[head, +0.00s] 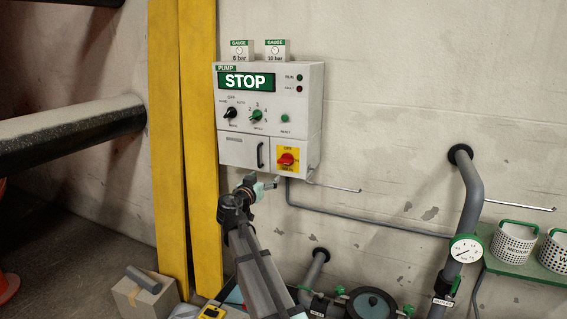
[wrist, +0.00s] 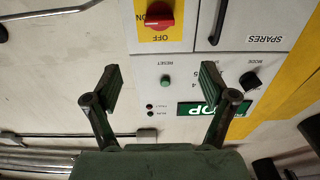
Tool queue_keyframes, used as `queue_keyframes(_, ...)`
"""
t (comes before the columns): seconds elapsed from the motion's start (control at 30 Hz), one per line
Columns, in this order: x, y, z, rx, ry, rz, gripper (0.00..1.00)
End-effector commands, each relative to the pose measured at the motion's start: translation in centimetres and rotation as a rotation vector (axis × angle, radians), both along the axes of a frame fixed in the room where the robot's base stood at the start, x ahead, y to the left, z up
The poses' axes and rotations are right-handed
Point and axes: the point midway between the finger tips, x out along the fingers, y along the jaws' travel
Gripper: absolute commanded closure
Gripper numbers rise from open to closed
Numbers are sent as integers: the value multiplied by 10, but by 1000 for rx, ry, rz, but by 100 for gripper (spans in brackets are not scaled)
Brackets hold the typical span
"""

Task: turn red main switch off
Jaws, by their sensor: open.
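The red main switch (head: 287,159) sits on a yellow plate at the lower right of the grey pump panel (head: 305,135). OFF is marked at the plate's top in the head view. The switch also shows at the top edge of the wrist view (wrist: 158,20), where the panel appears upside down; its handle looks roughly crosswise there. My gripper (head: 266,184) is below and left of the switch in the head view, apart from it. In the wrist view my gripper (wrist: 160,78) is open and empty, its fingers spread in front of the panel below the switch.
A green STOP display (head: 247,82), black and green selector knobs and a green reset button (head: 285,118) share the panel. A black door handle (head: 260,154) is left of the switch. A thin rod (head: 335,187) sticks out below right. Yellow posts (head: 200,130) stand left.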

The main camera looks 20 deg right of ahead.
Motion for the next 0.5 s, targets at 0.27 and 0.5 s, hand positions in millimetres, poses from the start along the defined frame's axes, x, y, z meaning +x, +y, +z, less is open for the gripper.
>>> queue_keyframes(0.27, 23, -24, 1, 6, -2, -3, 17)
queue_keyframes(0.5, 56, -59, 1, 7, -2, -4, 17)
